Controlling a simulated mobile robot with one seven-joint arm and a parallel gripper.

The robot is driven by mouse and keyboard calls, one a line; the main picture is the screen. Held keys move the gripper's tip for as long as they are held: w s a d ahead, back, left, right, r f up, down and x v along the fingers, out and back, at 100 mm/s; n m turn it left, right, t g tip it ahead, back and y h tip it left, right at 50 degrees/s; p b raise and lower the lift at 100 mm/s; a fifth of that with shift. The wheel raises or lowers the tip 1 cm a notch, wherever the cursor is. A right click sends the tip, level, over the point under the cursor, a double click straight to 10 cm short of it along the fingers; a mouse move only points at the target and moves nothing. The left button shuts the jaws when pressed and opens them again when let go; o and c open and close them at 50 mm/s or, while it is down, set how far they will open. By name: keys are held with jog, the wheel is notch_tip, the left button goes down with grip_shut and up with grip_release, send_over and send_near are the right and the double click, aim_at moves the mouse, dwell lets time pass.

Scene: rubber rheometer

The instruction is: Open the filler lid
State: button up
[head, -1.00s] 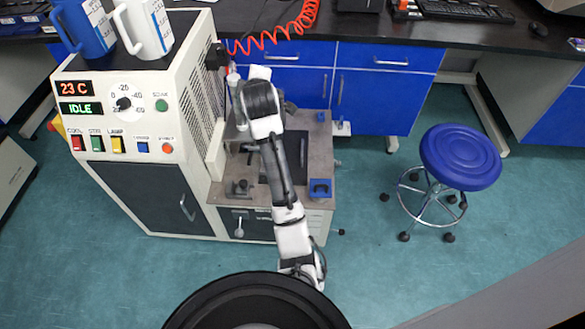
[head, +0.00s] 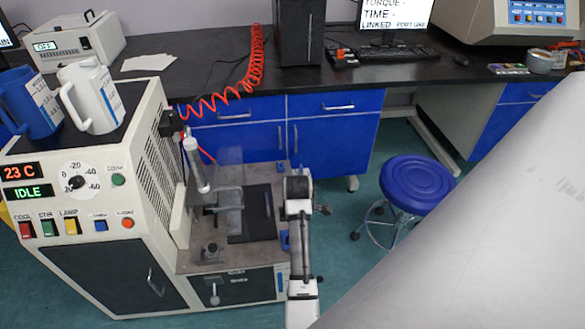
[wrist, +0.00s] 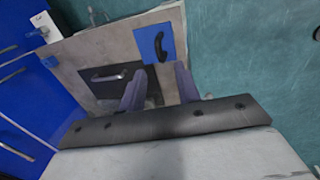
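The filler lid looks to be the small blue square plate with a black loop handle, seen in the wrist view (wrist: 150,46). It lies flat at the edge of the grey deck (wrist: 95,48). In the head view only a blue sliver of it (head: 284,240) shows beside my arm. My gripper (wrist: 158,80) has its two fingers apart with nothing between them. In the wrist view the lid appears just beyond the fingertips, with no contact visible. In the head view my arm hides the fingers.
A black panel (head: 260,212) lies on the deck, left of my arm. The control cabinet (head: 90,200) rises at left. A blue stool (head: 418,183) stands at right. A large pale surface blocks the lower right.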

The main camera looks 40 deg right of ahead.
jog(key=f, duration=0.2)
jog(key=w+f, duration=0.1)
jog(key=f, duration=0.4)
jog(key=shift+w+d+f, duration=0.15)
jog(key=shift+d+f, duration=0.1)
jog(key=shift+d, duration=0.15)
jog(key=shift+c, duration=0.4)
grip_shut()
